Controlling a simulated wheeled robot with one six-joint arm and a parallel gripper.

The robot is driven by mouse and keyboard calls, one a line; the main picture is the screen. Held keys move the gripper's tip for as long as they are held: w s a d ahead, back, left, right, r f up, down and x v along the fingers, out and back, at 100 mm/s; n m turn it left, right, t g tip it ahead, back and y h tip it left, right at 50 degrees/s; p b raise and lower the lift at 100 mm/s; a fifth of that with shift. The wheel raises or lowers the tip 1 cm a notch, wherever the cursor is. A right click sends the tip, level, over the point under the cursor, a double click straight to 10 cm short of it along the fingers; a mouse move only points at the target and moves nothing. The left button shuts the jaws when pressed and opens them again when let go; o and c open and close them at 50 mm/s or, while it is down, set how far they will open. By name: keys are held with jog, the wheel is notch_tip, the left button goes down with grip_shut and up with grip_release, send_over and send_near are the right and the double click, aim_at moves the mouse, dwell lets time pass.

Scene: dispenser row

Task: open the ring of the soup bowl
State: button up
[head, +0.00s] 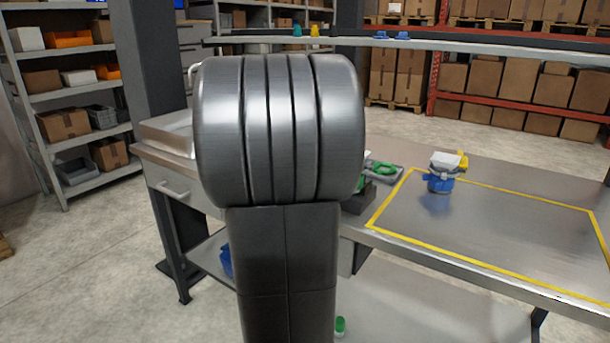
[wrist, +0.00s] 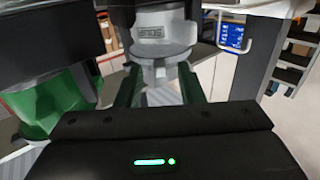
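A green rounded container (wrist: 48,100) is at the left of the wrist view, partly cut off by dark parts. In the head view, my arm fills the middle and hides my gripper and the bench behind it.
A steel workbench (head: 480,250) carries a yellow-taped rectangle. A blue item with a white and yellow top (head: 440,182) stands inside its far left corner. A grey tray with a green ring-shaped item (head: 384,169) lies left of it. A shelf (head: 470,45) crosses above the bench.

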jog(key=s, duration=1.3)
jog(key=shift+s+d, duration=0.15)
jog(key=shift+s, duration=0.25)
